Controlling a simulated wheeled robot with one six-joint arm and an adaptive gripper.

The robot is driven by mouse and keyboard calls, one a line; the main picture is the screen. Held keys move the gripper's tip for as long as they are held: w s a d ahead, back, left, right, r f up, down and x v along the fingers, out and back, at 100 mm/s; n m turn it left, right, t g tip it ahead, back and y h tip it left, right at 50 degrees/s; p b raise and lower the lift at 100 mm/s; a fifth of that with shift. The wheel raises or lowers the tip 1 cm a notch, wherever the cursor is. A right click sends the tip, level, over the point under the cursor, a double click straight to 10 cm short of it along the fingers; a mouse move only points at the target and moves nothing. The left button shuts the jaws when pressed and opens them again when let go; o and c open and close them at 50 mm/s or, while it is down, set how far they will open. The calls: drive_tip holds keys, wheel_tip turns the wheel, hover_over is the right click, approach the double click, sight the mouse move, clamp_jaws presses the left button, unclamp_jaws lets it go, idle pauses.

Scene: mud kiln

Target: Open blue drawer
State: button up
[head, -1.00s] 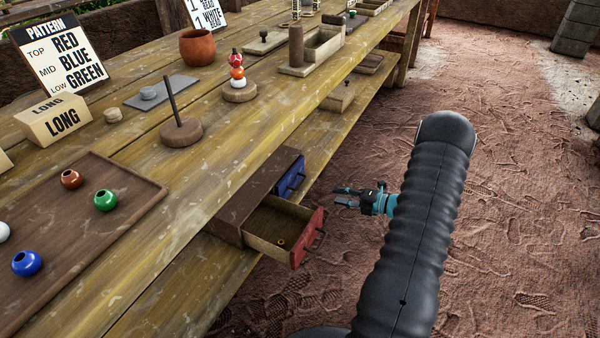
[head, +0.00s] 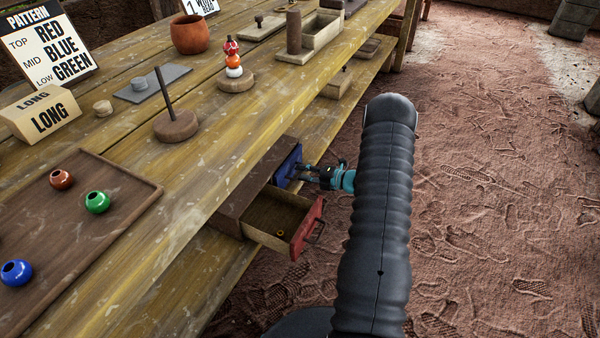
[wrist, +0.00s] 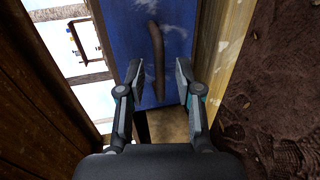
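The blue drawer (head: 288,166) is in the low wooden cabinet (head: 236,198) under the bench's front edge. Its front sits at or close to the cabinet face; I cannot tell if there is a gap. In the wrist view its blue front (wrist: 125,35) fills the upper middle, with a brown upright bar handle (wrist: 158,60). My gripper (head: 302,173) is at the blue front. In the wrist view my gripper (wrist: 156,78) is open, one finger on each side of the handle's lower end, with gaps to it. I see no grip on the handle.
The red-fronted drawer (head: 308,228) beside it stands pulled out, with a small ring-like thing (head: 280,233) inside. The dirt floor (head: 480,200) to the right is open.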

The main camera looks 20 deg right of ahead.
drive_tip(key=shift+x, duration=0.75)
clamp_jaws()
drive_tip(key=shift+s, duration=0.1)
